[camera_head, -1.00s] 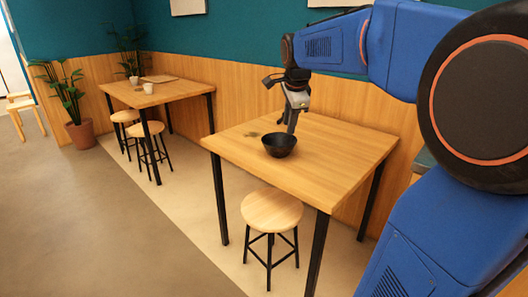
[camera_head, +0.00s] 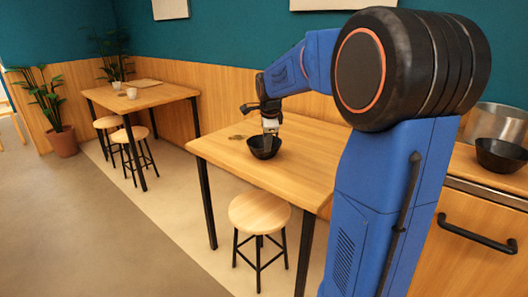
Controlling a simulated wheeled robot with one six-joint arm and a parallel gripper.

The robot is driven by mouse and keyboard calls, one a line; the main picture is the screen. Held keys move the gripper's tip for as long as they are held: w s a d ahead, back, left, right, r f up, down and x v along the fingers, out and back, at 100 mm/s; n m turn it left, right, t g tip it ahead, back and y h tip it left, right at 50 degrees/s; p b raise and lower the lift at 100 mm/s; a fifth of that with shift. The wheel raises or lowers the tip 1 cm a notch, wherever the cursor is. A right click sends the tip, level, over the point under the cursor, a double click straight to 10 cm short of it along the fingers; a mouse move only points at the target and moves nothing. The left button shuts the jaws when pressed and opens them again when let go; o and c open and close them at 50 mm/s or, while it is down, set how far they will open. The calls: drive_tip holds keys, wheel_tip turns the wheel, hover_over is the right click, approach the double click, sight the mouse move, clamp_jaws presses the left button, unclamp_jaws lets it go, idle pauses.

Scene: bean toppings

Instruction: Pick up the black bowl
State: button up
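A black bowl (camera_head: 262,151) sits upright near the left side of the wooden table. My gripper (camera_head: 270,132) points down at the bowl's back rim, its tips at or just inside the bowl. The fingers are small and partly hidden by the bowl, so whether they touch it or close on it cannot be told. A second black bowl (camera_head: 502,156) stands at the right on the counter.
The table (camera_head: 300,165) is mostly clear, with a small dark patch of bits (camera_head: 237,137) left of the bowl. A stool (camera_head: 259,212) stands in front. A metal pot (camera_head: 497,122) is on the counter (camera_head: 485,240). Another table (camera_head: 150,95) with stools is behind left.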

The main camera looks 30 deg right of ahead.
drive_tip(key=shift+a+x, duration=0.2)
drive_tip(key=shift+x, duration=2.8)
drive_tip(key=shift+s+f, duration=0.1)
drive_tip(key=shift+s, duration=0.05)
drive_tip(key=shift+c, duration=0.7)
clamp_jaws()
